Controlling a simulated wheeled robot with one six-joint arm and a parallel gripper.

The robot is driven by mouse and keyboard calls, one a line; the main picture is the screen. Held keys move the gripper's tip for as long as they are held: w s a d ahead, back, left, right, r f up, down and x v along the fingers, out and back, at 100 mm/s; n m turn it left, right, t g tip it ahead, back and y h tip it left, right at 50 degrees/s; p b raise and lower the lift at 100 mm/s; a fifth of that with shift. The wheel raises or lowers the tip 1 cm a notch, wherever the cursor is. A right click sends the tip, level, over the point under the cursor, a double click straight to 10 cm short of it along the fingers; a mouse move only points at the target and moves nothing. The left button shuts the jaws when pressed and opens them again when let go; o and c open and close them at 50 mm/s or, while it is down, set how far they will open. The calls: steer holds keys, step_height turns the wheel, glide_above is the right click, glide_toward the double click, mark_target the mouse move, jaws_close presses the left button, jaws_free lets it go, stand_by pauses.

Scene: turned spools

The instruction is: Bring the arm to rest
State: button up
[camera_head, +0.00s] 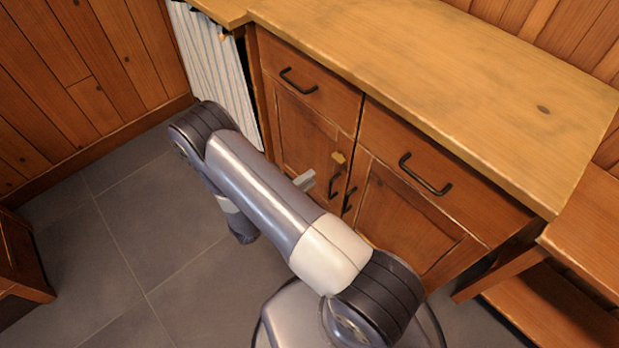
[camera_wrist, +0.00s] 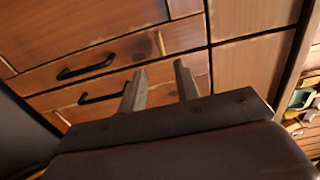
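My arm (camera_head: 265,190) reaches across the middle of the head view, bent, in front of a wooden cabinet. My gripper (camera_wrist: 159,74) shows in the wrist view with its two grey fingers apart and nothing between them. In the head view most of the gripper is hidden behind my arm; only a small grey part shows beside it. The fingers point toward the cabinet front; I cannot tell how far off it they are.
The cabinet has drawers and doors with dark handles (camera_head: 426,175) and a small yellowish wooden latch (camera_head: 338,157). Its worktop (camera_head: 440,80) is bare. A striped curtain (camera_head: 213,75) hangs at left. A low shelf (camera_head: 560,305) stands right. Grey tiled floor (camera_head: 150,225) is open at left.

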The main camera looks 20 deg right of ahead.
mark_target(335, 160)
steer(key=shift+d, duration=0.1)
steer(key=b+x, duration=0.1)
steer(key=x, duration=0.9)
steer(key=shift+w+d, duration=0.15)
steer(key=shift+d, duration=0.2)
steer(key=shift+a, duration=0.15)
